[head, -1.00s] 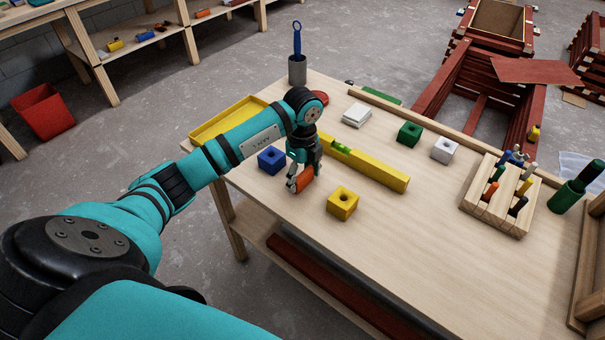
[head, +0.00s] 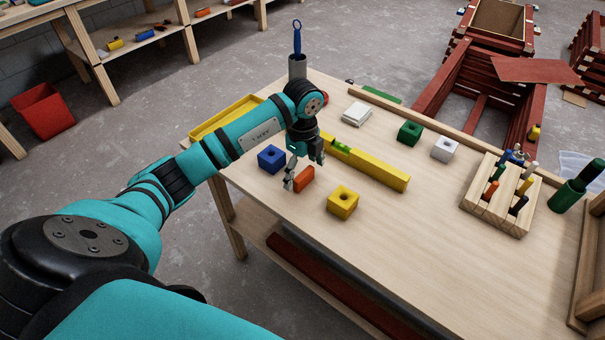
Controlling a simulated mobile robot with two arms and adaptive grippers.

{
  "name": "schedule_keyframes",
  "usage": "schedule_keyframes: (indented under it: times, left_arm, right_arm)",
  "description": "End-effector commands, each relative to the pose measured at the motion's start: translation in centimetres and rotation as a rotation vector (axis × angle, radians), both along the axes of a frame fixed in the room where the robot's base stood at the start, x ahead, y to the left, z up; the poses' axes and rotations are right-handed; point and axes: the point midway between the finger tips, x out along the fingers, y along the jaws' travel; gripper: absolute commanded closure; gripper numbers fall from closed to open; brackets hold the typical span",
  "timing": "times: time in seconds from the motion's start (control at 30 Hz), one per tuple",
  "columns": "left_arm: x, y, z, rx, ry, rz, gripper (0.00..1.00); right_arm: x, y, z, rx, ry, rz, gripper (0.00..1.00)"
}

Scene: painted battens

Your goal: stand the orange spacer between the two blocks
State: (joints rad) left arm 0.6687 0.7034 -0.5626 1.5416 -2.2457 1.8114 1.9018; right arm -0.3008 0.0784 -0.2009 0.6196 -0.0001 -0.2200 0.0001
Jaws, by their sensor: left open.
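The orange spacer (head: 304,179) stands on the table between the blue block (head: 271,159) and the yellow block (head: 342,202). Both blocks have a hole in the top. A gap shows between the spacer and the yellow block; its spacing to the blue block is partly hidden by a finger. My left gripper (head: 304,175) is open just above and around the spacer, with one finger in front on the left and the other at the upper right. My right gripper is not in view.
A yellow level (head: 375,170) lies just behind the spacer. A yellow tray (head: 212,125) sits behind my arm. Green (head: 410,133) and white (head: 445,149) blocks and a wooden peg rack (head: 483,205) stand to the right. The front right of the table is clear.

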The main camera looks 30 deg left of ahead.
Motion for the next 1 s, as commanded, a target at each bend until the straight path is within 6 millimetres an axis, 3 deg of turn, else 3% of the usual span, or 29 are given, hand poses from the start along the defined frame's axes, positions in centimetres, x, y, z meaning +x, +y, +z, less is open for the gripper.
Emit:
schedule_keyframes:
  times: [0.3, 0.5, 0.93, 1.0]
  left_arm:
    - [0.1, 0.0, 6.9, 0.001, -0.006, 0.000, 0.09]
    - [0.1, 0.1, 9.7, 0.002, -0.003, 0.001, 0.09]
    - [0.0, -0.1, 10.3, -0.001, 0.000, -0.001, 0.09]
    - [0.0, -0.8, 9.4, -0.026, 0.001, -0.030, 0.09]
  right_arm:
    - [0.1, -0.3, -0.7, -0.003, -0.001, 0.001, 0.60]
    - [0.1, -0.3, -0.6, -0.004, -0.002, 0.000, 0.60]
    - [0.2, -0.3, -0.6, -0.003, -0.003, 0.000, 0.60]
    - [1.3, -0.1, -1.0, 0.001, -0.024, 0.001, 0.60]
